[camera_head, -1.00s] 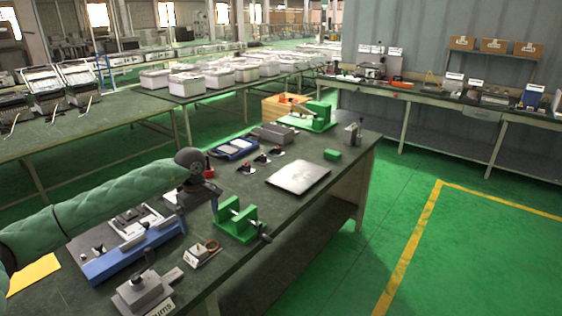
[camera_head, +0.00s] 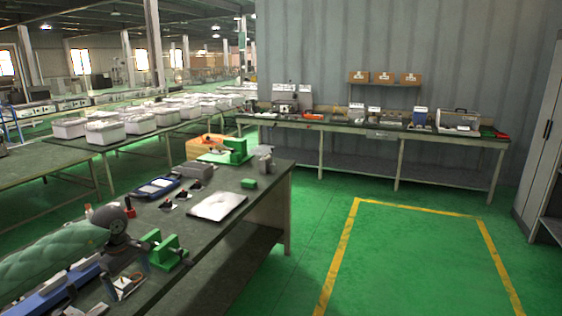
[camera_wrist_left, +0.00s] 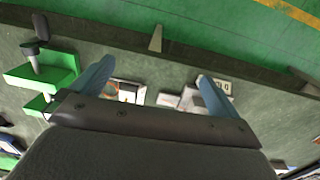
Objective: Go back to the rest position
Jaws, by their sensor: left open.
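My left arm with its green padded sleeve (camera_head: 50,255) reaches in from the left over the workbench (camera_head: 238,238). My left gripper (camera_wrist_left: 155,85) points down in the wrist view, its two blue-grey fingers spread apart with nothing held. The vise also shows at the left of the wrist view (camera_wrist_left: 45,75). Small parts lie on the bench below the fingers. My right gripper is in neither view.
A blue fixture (camera_head: 45,292) lies under my left arm. A flat grey plate (camera_head: 218,206), a blue tray (camera_head: 157,187) and a second green device (camera_head: 228,150) sit farther along the bench. The green floor inside the yellow lines (camera_head: 412,208) is clear. A grey cabinet (camera_head: 540,140) stands at right.

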